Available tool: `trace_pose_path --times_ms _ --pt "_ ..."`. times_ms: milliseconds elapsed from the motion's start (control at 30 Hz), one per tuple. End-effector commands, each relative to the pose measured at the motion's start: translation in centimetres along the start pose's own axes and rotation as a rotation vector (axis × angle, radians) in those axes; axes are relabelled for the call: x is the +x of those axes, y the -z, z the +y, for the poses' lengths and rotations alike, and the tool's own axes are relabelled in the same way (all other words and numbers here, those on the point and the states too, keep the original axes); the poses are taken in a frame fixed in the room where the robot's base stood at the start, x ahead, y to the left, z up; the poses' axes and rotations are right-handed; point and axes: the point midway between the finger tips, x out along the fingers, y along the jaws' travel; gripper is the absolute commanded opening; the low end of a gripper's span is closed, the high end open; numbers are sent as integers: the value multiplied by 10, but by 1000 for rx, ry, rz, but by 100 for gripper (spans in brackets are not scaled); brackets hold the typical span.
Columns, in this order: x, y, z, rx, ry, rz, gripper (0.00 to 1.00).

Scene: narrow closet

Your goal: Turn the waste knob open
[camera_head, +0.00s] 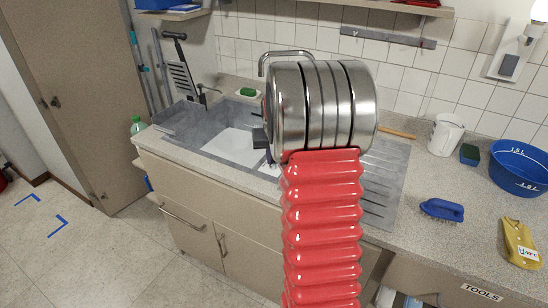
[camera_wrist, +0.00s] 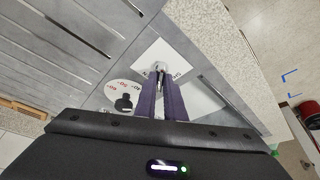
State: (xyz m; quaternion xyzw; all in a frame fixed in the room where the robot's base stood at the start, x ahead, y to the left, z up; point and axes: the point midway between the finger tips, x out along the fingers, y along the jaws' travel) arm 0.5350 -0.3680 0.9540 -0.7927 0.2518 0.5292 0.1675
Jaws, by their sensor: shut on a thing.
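The waste knob (camera_wrist: 160,67) is a small metallic piece on a white square plate (camera_wrist: 163,55) with dark lettering, seen in the wrist view. My gripper (camera_wrist: 161,78) has its two long dark fingers close together with their tips at the knob, shut on it. The fingers hide part of the knob and lettering, so its exact turn angle is hard to read. In the head view my red and steel arm covers most of this spot.
Beside my fingers is a round white dial (camera_wrist: 112,94) with red marks and a black knob. The grey sink (camera_head: 180,122) and tap (camera_head: 282,54) are near.

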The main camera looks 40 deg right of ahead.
Motion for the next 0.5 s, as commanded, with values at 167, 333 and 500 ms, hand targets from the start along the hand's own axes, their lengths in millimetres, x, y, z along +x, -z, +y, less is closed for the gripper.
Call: trace_pose_path --times_ms 167,333,500 --pt "0 0 -3 95 -39 1 0" --pt "0 0 -4 187 -78 -1 0" --pt "0 0 -5 284 -117 -1 0"
